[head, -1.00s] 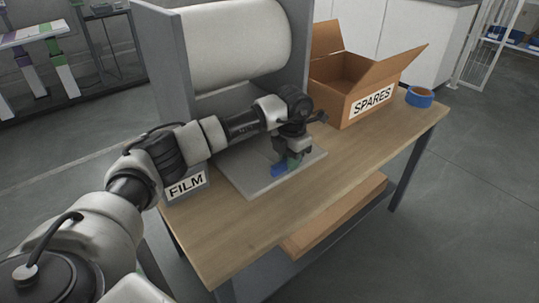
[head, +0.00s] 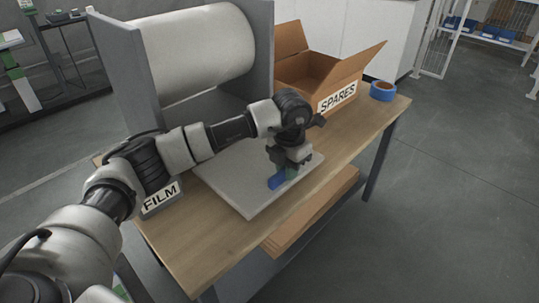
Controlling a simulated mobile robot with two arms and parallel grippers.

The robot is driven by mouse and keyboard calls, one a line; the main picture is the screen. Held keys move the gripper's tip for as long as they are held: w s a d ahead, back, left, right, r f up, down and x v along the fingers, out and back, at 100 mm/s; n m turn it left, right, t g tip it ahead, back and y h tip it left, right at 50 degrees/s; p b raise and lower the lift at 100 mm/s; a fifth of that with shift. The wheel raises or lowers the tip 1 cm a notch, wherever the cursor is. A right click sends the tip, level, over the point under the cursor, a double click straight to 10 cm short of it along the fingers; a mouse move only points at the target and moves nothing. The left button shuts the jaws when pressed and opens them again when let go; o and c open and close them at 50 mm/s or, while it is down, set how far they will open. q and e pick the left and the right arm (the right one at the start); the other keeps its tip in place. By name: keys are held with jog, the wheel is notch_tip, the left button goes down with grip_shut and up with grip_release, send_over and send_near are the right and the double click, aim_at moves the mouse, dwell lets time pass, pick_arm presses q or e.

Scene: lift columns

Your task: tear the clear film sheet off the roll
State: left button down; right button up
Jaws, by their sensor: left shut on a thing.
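The large whitish roll (head: 200,48) hangs between grey upright side plates, above a pale grey base plate (head: 243,190) on the wooden table. My left gripper (head: 279,180) points down over the front right part of the base plate. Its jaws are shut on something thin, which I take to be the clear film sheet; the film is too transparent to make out. Blue and green parts show at the fingertips. I cannot tell whether the film is still joined to the roll. My left forearm hides part of the area below the roll. My right gripper is out of view.
A FILM sign (head: 161,196) stands at the table's left front. An open cardboard SPARES box (head: 336,93) and a blue tape roll (head: 383,92) sit at the table's right. The wooden table (head: 205,249) is clear along its front edge.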

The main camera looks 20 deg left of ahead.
pick_arm(q)
jog(key=s+d, duration=0.3)
jog(key=d, duration=0.6)
jog(key=s+d+p, duration=0.1)
jog(key=s+d, duration=0.2)
jog(key=d, duration=0.6)
jog(key=shift+r, duration=0.2)
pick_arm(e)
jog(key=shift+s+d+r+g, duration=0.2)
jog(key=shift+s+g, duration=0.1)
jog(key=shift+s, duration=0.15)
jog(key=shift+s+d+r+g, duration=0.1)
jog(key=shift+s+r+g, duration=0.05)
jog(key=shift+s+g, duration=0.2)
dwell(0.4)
pick_arm(q)
jog(key=shift+s, duration=0.1)
notch_tip(320, 180, up, 8)
jog(key=d+p, duration=0.1)
jog(key=p, duration=0.4)
jog(key=shift+s+d, duration=0.35)
jog(key=shift+d, duration=0.05)
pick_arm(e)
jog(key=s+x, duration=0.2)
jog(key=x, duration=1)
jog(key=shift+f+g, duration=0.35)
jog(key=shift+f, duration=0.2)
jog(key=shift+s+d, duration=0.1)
